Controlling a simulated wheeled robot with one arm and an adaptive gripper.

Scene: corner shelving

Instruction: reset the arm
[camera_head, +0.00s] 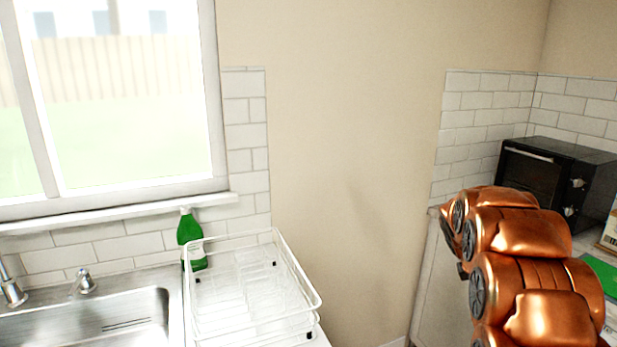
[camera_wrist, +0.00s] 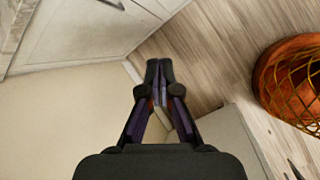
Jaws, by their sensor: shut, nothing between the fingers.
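My copper-coloured arm (camera_head: 530,265) fills the lower right of the head view, in front of the right-hand counter. My gripper (camera_wrist: 160,70) shows in the middle of the wrist view. Its two dark fingers meet at the tips, and nothing is between them. It points down past a cabinet toward a wood-look floor. The gripper itself cannot be made out in the head view.
A white dish rack (camera_head: 300,283) stands beside the steel sink (camera_head: 140,318), with a green bottle (camera_head: 190,238) behind it. A black oven (camera_head: 560,175) sits on the right counter. A round orange wire basket (camera_wrist: 292,82) shows right in the wrist view, near cabinet fronts (camera_wrist: 85,30).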

